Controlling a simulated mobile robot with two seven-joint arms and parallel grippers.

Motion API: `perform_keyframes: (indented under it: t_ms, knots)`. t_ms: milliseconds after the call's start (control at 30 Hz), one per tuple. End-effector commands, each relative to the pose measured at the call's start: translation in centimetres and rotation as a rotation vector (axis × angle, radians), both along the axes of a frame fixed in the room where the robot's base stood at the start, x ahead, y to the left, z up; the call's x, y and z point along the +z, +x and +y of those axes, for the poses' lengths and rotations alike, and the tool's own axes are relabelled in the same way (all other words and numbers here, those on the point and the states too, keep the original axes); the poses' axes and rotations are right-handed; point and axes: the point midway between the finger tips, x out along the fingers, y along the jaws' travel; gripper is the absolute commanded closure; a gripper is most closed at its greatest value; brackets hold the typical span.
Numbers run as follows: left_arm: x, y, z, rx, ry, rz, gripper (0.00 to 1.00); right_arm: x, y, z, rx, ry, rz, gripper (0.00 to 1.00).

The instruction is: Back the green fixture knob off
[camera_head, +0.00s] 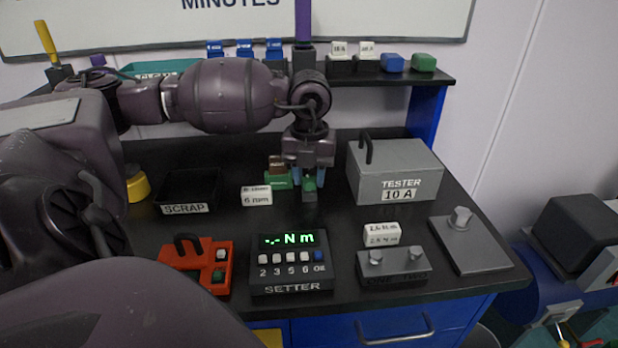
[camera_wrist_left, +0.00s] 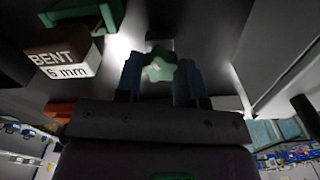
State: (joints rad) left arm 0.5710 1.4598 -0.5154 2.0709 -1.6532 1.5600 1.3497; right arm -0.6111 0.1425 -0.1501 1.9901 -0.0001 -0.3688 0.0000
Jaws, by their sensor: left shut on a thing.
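The green fixture knob (camera_wrist_left: 160,65) is star-shaped and sits between the two fingers of my left gripper (camera_wrist_left: 160,78) in the left wrist view. The fingers are shut on it. In the head view my left gripper (camera_head: 309,178) points down at the middle of the bench, with the green knob (camera_head: 309,184) at its fingertips. The knob sits on a dark fixture (camera_head: 309,197) that the gripper partly hides. A green holder (camera_head: 278,182) with a brown block stands just left of the gripper. My right gripper does not show.
The grey tester (camera_head: 397,172) stands close on the right. The scrap tray (camera_head: 187,187) and a white 6 mm block (camera_head: 256,196) lie to the left. The setter (camera_head: 290,262), a red holder (camera_head: 197,263) and a grey two-post block (camera_head: 392,265) stand in front. A shelf (camera_head: 435,76) runs behind.

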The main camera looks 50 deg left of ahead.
Motion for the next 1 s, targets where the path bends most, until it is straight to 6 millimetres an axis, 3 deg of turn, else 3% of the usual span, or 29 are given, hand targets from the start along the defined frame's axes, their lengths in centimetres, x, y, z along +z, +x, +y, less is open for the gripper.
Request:
perform_keyframes:
  t_ms: [200,567,1000]
  knots:
    - [0.0,0.0,0.0,0.134,0.001,0.001,0.88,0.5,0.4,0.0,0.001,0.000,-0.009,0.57]
    - [-0.1,0.0,0.0,0.162,0.000,0.001,0.88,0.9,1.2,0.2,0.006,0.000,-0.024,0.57]
    - [-0.1,0.0,0.0,0.528,-0.001,0.003,0.88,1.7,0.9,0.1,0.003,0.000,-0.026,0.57]
